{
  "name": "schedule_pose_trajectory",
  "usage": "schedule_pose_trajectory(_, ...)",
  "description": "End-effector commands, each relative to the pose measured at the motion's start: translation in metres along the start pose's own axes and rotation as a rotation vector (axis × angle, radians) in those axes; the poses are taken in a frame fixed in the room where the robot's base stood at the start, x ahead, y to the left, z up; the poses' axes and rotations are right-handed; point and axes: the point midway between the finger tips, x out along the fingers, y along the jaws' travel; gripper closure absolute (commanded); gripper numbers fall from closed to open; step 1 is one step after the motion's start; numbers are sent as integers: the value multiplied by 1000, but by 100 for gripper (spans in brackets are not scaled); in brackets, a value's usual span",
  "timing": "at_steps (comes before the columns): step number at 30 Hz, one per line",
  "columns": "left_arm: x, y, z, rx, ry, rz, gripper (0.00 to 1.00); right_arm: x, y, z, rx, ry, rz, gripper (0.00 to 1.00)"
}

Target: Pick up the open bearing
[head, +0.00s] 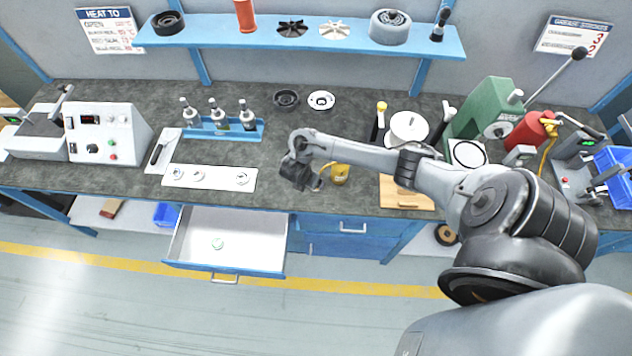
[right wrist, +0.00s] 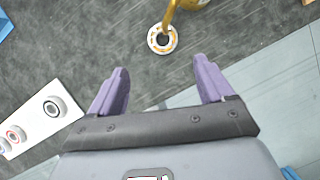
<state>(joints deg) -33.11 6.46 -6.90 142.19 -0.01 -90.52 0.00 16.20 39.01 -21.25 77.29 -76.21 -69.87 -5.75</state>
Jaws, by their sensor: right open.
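A small bearing with orange-brown spots around its ring, which looks like the open bearing (right wrist: 155,43), lies flat on the dark bench in the right wrist view. A yellow object (right wrist: 182,8) is beside it and partly overlaps its upper edge. My right gripper (right wrist: 161,66) is open and empty, with the bearing ahead of and between its purple fingertips. In the head view my right gripper (head: 303,180) is over the bench's front part, left of the yellow object (head: 340,174); I cannot make out the bearing there. My left gripper is not in view.
A white plate (head: 218,180) with three bearings lies to the left. An open drawer (head: 190,248) holds a greenish ring. A blue rack (head: 225,133) with bottles and two round parts stand behind. A wooden board (head: 405,198) is to the right.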

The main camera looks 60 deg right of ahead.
Motion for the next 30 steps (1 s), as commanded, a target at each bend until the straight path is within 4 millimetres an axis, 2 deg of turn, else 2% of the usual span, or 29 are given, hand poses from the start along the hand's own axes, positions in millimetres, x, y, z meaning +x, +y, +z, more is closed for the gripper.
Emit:
schedule_pose_trajectory(1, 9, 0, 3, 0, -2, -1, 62, 12, -1, 0, -2, -2, -4, 19)
schedule_pose_trajectory(6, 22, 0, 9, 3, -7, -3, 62, 35, -1, -1, -1, -1, -3, 19)
schedule_pose_trajectory(15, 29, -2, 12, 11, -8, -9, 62, 52, -2, 1, -1, -1, -1, 19)
schedule_pose_trajectory(24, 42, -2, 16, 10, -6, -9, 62, 88, -5, 3, 0, -1, -2, 19)
schedule_pose_trajectory(30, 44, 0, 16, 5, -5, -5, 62, 99, -5, 4, 0, -2, 1, 19)
